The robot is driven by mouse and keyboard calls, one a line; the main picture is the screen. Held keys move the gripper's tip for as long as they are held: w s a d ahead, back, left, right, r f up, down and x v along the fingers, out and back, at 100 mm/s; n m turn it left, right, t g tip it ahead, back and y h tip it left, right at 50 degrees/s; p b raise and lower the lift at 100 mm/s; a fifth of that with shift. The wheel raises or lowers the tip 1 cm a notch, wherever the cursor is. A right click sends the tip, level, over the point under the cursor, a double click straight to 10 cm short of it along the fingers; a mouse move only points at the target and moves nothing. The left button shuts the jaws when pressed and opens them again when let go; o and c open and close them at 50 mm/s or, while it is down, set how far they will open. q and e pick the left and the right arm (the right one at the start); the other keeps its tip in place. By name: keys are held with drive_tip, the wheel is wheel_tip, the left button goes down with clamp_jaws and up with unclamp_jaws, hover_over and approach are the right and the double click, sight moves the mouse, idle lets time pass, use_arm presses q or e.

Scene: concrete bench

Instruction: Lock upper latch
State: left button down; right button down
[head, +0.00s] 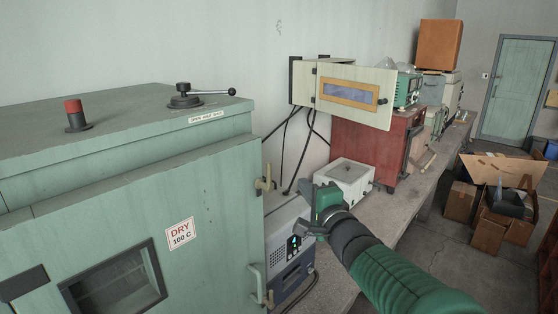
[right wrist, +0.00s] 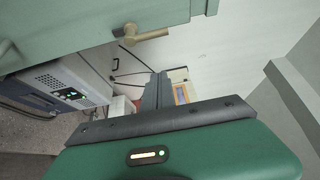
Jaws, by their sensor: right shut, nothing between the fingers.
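The green oven cabinet (head: 120,220) stands at the left, its door facing front with a window and a "DRY 100 C" label. The upper latch (head: 263,184), a small brass lever, sits at the door's right edge; it also shows at the top of the right wrist view (right wrist: 145,37). A similar lower latch (head: 266,298) is below it. My right gripper (head: 308,226) is to the right of and below the upper latch, apart from it. It is shut and empty; its dark fingers show in the right wrist view (right wrist: 155,92). My left gripper is not in view.
A grey-blue instrument (head: 288,262) with a lit display stands beside the cabinet, close behind my right gripper. A white box (head: 345,180) and a red cabinet (head: 365,150) stand farther along the bench. A door handle (head: 256,284) sits near the lower latch.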

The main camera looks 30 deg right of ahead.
drive_tip(key=shift+w, duration=0.15)
drive_tip(key=p+x, duration=0.1)
drive_tip(key=x, duration=0.8)
drive_tip(key=a+p, duration=0.1)
drive_tip(key=a, duration=0.3)
drive_tip(key=shift+a, duration=0.1)
drive_tip(key=shift+w+f, duration=0.1)
